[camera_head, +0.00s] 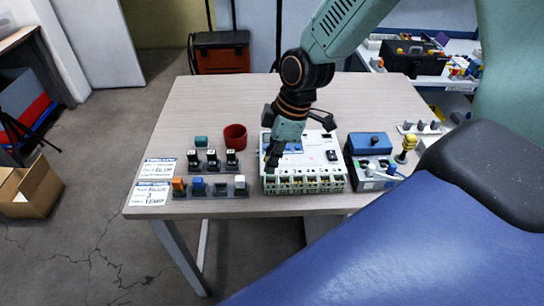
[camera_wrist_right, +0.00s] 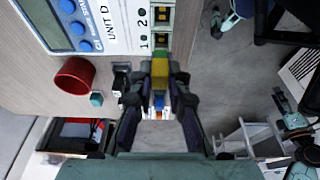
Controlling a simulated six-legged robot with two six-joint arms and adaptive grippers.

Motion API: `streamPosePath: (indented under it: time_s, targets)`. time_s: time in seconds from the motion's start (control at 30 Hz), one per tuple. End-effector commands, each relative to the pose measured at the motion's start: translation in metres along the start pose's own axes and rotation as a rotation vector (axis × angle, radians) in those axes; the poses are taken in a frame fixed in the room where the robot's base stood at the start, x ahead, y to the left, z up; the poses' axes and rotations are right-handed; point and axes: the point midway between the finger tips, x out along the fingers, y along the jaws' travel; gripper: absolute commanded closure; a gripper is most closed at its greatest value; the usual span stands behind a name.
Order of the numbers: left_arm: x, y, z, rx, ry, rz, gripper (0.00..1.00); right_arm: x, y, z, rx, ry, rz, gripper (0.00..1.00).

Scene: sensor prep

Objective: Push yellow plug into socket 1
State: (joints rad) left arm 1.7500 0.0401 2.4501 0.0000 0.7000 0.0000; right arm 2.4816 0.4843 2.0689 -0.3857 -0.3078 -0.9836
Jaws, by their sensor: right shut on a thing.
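The white unit (camera_head: 325,178) lies on the table with a row of sockets along its front edge. In the right wrist view, socket 1 (camera_wrist_right: 162,41) is a dark square with a yellow centre beside the label "1". My right gripper (camera_head: 273,158) is at the unit's left front corner. In its wrist view, the right gripper (camera_wrist_right: 160,84) is shut on the yellow plug (camera_wrist_right: 160,67). The plug's end is close to socket 1 and in line with it; I cannot tell whether they touch. In the head view the plug is hidden by the gripper. My left gripper is not in view.
A front rack (camera_head: 213,191) with orange, blue and white plugs stands left of the unit. A second rack (camera_head: 212,166) and a red cup (camera_head: 235,137) are behind it. A blue box (camera_head: 371,143) stands to the right. The back of the table is clear.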

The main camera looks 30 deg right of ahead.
Motion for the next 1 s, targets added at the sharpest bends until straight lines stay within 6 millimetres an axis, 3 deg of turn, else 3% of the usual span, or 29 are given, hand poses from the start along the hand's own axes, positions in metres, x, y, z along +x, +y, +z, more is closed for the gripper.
streamPosePath:
  time_s: [0.17, 1.0]
  targets:
    - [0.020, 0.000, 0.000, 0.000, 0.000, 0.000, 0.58, 0.018, -0.001, 0.005, 0.003, 0.001, 0.000, 1.00]
    - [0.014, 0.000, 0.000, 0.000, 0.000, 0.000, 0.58, 0.018, 0.000, 0.006, 0.003, 0.000, 0.000, 1.00]
